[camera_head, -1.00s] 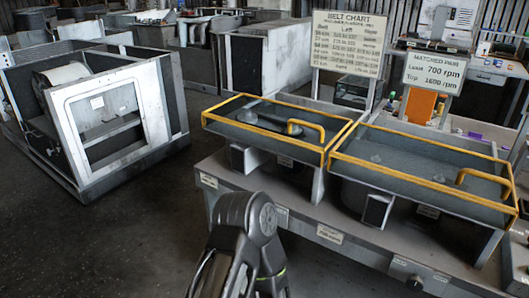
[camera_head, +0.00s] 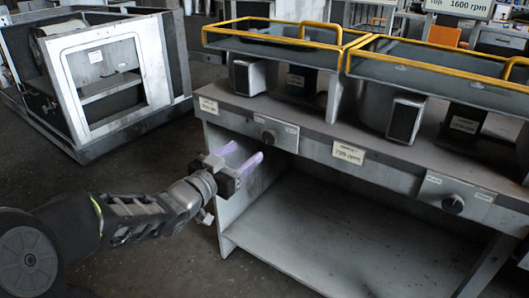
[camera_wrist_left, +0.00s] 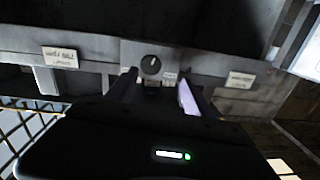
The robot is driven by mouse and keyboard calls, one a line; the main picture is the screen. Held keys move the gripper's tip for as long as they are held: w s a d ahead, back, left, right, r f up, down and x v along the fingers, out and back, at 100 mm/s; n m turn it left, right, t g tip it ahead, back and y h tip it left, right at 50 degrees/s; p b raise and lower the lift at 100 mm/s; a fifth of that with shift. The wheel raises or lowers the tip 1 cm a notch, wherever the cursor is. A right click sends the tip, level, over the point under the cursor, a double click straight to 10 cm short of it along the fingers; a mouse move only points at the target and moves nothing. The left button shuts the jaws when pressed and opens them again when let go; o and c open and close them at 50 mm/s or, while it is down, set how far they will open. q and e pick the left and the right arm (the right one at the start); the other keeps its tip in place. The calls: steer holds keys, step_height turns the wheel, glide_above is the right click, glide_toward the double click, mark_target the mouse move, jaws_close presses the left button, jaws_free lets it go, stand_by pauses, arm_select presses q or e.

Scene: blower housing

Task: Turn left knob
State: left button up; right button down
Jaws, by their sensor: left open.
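The left knob (camera_head: 268,137) is a small dark round knob on a light plate on the bench front, under the left yellow-railed tray. The right knob (camera_head: 453,203) sits on a similar plate further right. My right gripper is not in view.
The bench (camera_head: 310,127) has an open lower shelf (camera_head: 310,240) beneath the knobs. Yellow-railed trays (camera_head: 290,42) stand on top. A white label (camera_head: 348,152) sits between the knobs. A metal housing frame (camera_head: 120,85) stands on the floor at left. Floor in front is clear.

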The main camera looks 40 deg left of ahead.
mark_target(268, 138)
arm_select(q)
steer(key=shift+w+d+r+h, duration=0.1)
steer(key=shift+d+r+h, duration=0.25)
steer(key=shift+d, duration=0.3)
steer(key=shift+w+f, duration=0.1)
steer(key=shift+w, duration=0.05)
steer(key=w+b, duration=0.1)
steer(key=w, duration=0.6)
steer(key=shift+w+a, duration=0.1)
steer(key=shift+w, duration=0.2)
jaws_close()
